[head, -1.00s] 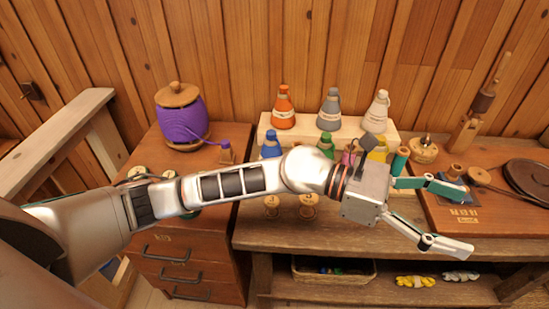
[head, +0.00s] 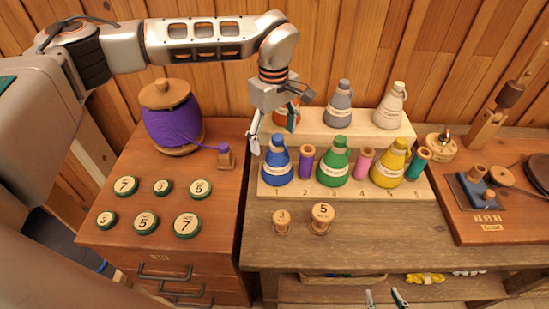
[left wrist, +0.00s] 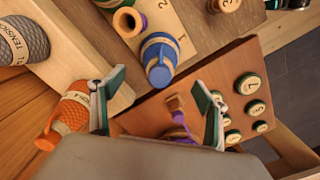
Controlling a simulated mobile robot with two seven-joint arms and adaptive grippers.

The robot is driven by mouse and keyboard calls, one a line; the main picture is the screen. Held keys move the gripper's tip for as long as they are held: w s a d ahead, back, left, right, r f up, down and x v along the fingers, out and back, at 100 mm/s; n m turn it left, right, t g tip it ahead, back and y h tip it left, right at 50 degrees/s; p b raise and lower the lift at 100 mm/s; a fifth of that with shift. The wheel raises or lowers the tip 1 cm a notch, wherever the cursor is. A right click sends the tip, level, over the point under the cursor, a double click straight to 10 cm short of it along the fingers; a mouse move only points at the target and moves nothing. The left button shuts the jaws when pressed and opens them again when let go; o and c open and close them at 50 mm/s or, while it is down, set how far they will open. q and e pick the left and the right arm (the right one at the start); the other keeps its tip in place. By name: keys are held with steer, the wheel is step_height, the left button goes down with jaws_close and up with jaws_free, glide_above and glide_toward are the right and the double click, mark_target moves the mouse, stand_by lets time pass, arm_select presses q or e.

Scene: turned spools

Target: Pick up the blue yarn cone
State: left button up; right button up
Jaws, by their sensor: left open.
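The blue yarn cone (head: 277,162) stands upright on the front step of the wooden rack, at the left end by the number 1. It also shows in the left wrist view (left wrist: 158,62), seen from above, between the two fingertips in that picture. My left gripper (head: 272,138) is open and empty, just above and behind the blue cone's top; I see no clear contact. Its fingers in the left wrist view (left wrist: 158,80) are wide apart. My right gripper (head: 385,298) shows only as two separated fingertips at the bottom edge of the head view.
Orange (head: 286,113), grey (head: 339,104) and white (head: 390,106) cones stand on the raised step behind. A purple yarn spool (head: 172,118) stands on the left cabinet.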

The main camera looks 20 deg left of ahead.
mark_target(278, 155)
arm_select(q)
steer(key=f, duration=0.4)
steer(key=d+f, duration=0.1)
steer(key=f, duration=0.1)
steer(key=shift+s+d+f+p, duration=0.1)
steer(key=shift+s+p, duration=0.15)
steer(key=shift+p, duration=0.05)
steer(key=shift+f, duration=0.5)
steer(key=c, duration=1.7)
steer(key=shift+r, duration=0.1)
steer(key=shift+c, duration=0.2)
steer(key=shift+w, duration=0.1)
step_height(278, 155, up, 20)
